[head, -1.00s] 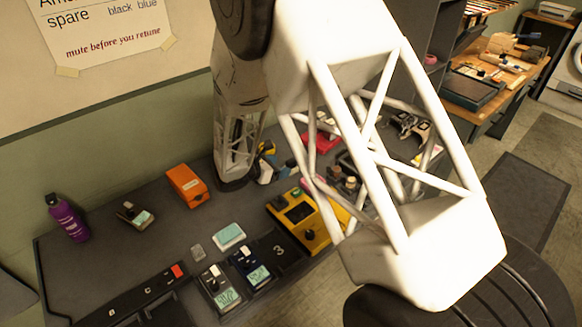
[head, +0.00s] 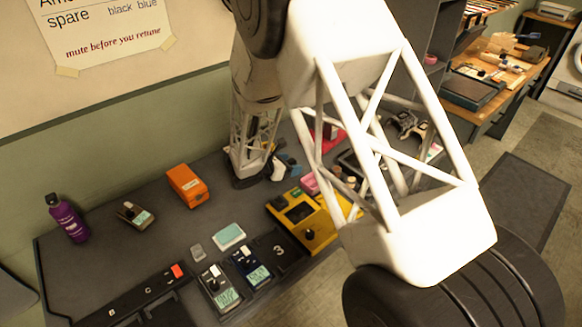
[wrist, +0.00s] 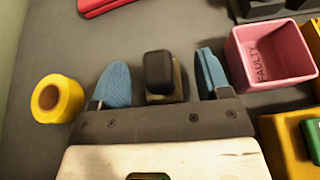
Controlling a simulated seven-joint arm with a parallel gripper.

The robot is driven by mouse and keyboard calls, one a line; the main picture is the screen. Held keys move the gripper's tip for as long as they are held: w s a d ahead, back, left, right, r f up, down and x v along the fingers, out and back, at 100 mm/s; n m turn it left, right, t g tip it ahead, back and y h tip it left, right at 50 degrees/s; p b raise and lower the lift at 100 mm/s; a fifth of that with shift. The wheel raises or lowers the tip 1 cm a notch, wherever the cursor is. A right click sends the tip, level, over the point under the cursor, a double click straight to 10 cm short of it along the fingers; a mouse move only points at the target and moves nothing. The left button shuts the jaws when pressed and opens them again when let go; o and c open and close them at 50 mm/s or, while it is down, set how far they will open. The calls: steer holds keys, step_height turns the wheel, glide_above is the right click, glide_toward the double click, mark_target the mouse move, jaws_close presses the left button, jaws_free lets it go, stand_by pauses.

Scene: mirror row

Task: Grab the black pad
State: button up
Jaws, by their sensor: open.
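The black pad (wrist: 158,68) shows in the wrist view as a dark, rounded block. It seems to sit on a tan-grey body, of which only strips show at its edges. My gripper (wrist: 162,80) is open, with one blue fingertip on each side of the pad. A gap shows on both sides, wider on the right, so neither finger visibly touches it. In the head view a blue part of my gripper (head: 289,164) shows on the table beside my arm. I cannot make out the pad there.
A yellow tape roll (wrist: 57,98) lies left of my gripper. A pink bin (wrist: 270,54) marked FAULTY stands close on the right. A red object (wrist: 103,5) lies beyond. In the head view a yellow device (head: 308,222) and an orange box (head: 187,185) stand on the dark table.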

mark_target(292, 160)
steer(key=shift+w+d+f, duration=0.3)
steer(key=shift+w+d, duration=0.15)
stand_by(0.3)
steer(key=c, duration=1)
steer(key=shift+r, duration=0.1)
steer(key=shift+r, duration=4.9)
